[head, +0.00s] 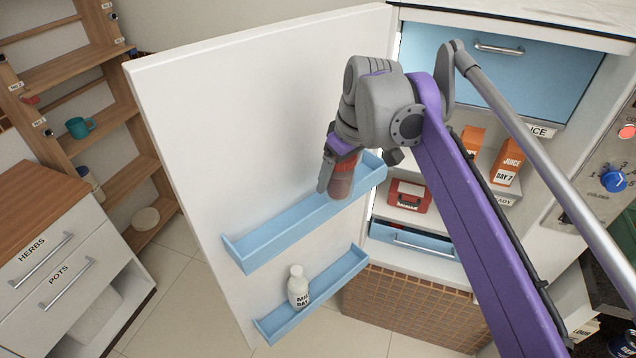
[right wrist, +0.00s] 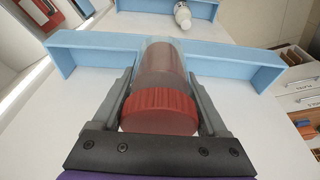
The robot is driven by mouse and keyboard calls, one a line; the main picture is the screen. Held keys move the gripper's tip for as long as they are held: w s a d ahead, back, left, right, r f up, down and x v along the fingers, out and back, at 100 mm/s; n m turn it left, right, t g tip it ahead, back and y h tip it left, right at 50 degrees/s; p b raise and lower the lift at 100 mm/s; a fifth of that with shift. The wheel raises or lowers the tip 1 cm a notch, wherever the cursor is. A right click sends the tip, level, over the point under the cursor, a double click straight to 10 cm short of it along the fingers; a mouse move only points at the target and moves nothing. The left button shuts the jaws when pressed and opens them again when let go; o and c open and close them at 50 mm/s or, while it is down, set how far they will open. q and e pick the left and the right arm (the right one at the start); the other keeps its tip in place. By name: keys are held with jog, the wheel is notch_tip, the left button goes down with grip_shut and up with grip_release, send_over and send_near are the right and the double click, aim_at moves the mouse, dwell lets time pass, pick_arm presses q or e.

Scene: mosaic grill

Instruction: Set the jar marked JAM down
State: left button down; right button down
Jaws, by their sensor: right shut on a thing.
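A jar with a red lid and dark red contents (head: 342,178) is held upright or nearly so in my right gripper (head: 338,185). The right wrist view shows its ridged red lid (right wrist: 160,108) nearest the camera, with the fingers on both sides. No JAM marking is readable. The jar is at the upper blue door shelf (head: 285,230), toward its right end, and covers part of the rail (right wrist: 95,52). I cannot tell whether its base touches the shelf. My left gripper is not in view.
The fridge door (head: 250,110) stands open. A white milk bottle (head: 298,287) stands on the lower door shelf (head: 340,283). The upper shelf left of the jar is bare. Orange juice cartons (head: 507,162) and a red box (head: 407,195) are inside the fridge, behind my arm.

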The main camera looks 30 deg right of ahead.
jog(key=w+f, duration=0.1)
jog(key=w, duration=0.2)
jog(key=w+a+f, duration=0.1)
jog(key=w, duration=0.1)
jog(key=shift+w+f, duration=0.15)
jog(key=shift+f, duration=0.15)
jog(key=shift+s+f, duration=0.25)
jog(key=shift+f, duration=0.35)
notch_tip(320, 180, down, 3)
jog(key=shift+r, duration=0.2)
jog(key=shift+w+f, duration=0.2)
jog(key=shift+w, duration=0.1)
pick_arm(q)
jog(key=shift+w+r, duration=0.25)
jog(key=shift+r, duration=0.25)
pick_arm(e)
jog(key=shift+f, duration=0.1)
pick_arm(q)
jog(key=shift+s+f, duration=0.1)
pick_arm(e)
grip_release()
jog(key=shift+f, duration=0.15)
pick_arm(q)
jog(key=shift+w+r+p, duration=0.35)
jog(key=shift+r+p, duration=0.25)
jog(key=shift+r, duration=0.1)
pick_arm(e)
jog(key=v, duration=1.2)
jog(key=shift+r, duration=0.2)
